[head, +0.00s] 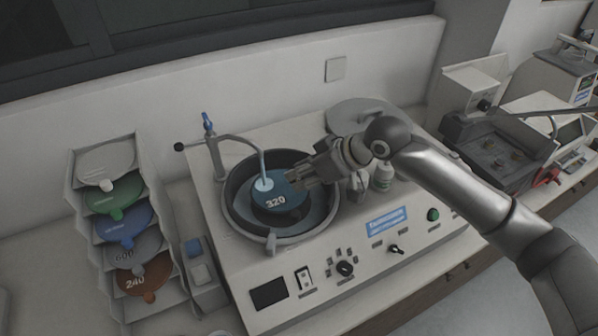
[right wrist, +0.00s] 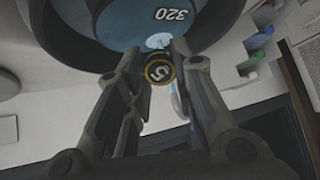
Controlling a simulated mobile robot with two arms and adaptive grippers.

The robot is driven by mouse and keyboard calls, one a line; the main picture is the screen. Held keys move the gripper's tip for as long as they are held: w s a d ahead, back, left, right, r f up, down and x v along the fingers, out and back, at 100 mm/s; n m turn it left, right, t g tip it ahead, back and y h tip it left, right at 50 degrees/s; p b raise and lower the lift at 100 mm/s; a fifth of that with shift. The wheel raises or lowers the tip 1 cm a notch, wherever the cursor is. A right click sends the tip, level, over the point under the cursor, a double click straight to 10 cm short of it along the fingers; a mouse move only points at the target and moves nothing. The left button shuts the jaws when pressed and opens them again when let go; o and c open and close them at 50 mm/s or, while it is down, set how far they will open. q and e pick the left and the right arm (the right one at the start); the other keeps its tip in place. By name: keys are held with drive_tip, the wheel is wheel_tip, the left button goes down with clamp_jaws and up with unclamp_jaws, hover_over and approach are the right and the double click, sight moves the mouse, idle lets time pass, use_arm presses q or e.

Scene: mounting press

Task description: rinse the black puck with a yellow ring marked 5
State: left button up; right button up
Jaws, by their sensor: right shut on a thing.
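The black puck with a yellow ring marked 5 (right wrist: 160,69) is between the fingers of my right gripper (right wrist: 155,65), which is shut on it. In the head view my right gripper (head: 303,176) is over the right part of the round basin (head: 234,222), above the blue disc marked 320 (head: 277,202); the puck is hard to make out there. A curved spout (head: 247,141) reaches over the basin, left of the gripper. A pale blue patch (head: 264,184) lies under its end, on the disc. My left gripper is not in view.
A rack (head: 172,262) of coloured discs stands left of the machine. A round grey lid (head: 357,113) lies behind the gripper, and a small bottle (head: 383,177) stands under my arm. Knobs and buttons line the machine's front panel (head: 345,270). Another machine (head: 492,150) stands to the right.

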drive_tip(key=shift+p+v, duration=0.4)
drive_tip(key=shift+v, duration=0.6)
drive_tip(key=shift+a+r, duration=0.15)
drive_tip(key=s+g+h, duration=0.1)
drive_tip(key=h, duration=0.1)
drive_tip(key=r+g+h, duration=0.1)
drive_tip(key=g+h, duration=0.1)
drive_tip(key=s+d+r+g+h, duration=0.1)
drive_tip(key=h, duration=0.2)
drive_tip(key=shift+s+g, duration=0.3)
drive_tip(key=shift+s, duration=0.05)
drive_tip(key=shift+d, duration=0.15)
